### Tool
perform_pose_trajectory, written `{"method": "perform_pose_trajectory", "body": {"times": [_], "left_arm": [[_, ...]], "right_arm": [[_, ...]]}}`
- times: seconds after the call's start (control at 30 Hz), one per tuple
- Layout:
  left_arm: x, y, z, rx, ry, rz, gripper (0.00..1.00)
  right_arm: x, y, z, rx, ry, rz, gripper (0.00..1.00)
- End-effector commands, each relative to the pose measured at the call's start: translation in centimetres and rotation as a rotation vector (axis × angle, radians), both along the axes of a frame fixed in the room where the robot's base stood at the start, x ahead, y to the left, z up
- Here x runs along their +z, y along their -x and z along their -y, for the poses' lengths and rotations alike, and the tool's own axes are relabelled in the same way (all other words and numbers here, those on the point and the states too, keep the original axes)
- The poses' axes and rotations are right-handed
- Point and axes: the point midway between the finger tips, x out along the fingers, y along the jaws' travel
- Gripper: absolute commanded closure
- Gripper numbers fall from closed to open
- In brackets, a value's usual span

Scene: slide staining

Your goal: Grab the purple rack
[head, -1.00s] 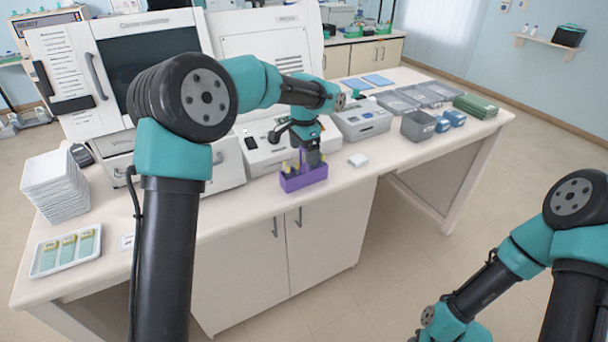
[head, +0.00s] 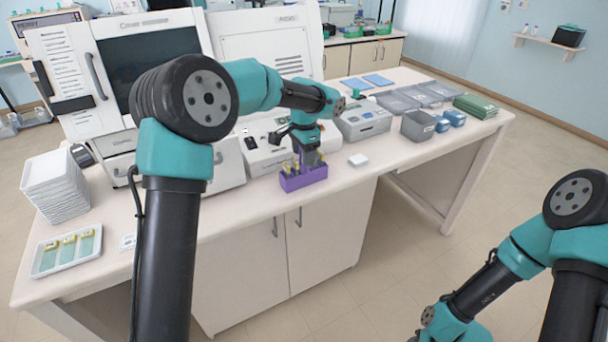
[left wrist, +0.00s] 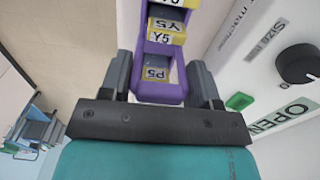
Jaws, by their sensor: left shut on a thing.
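The purple rack (head: 304,180) stands near the front edge of the white bench, holding several yellow-capped slides or holders. My left gripper (head: 308,158) reaches down onto it from above. In the left wrist view the rack (left wrist: 158,92) lies between the two grey fingers (left wrist: 161,84), and the gripper is shut on it. The gripper hides part of the rack's top in the head view. My right arm shows at the lower right, but its gripper is out of view.
A white instrument (head: 265,150) stands close behind the rack, and another (head: 363,120) to its right. A slide tray (head: 66,272) and stacked white trays (head: 55,192) are at left.

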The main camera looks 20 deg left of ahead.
Motion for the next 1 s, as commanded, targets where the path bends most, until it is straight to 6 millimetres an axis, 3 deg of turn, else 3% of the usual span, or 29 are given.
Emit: {"method": "perform_pose_trajectory", "body": {"times": [0.33, 0.67, 1.0], "left_arm": [[0.0, 0.0, 0.0, 0.0, 0.0, 0.0, 0.83], [0.3, 0.0, 0.0, 0.0, 0.0, 0.001, 0.83], [2.8, -0.1, 0.0, 0.0, 0.001, 0.004, 0.83]], "right_arm": [[0.0, 0.0, 0.0, 0.0, 0.0, 0.0, 0.57], [0.0, 0.0, 0.0, 0.0, 0.0, 0.0, 0.57], [0.0, 0.0, 0.0, 0.0, 0.0, 0.0, 0.57]]}}
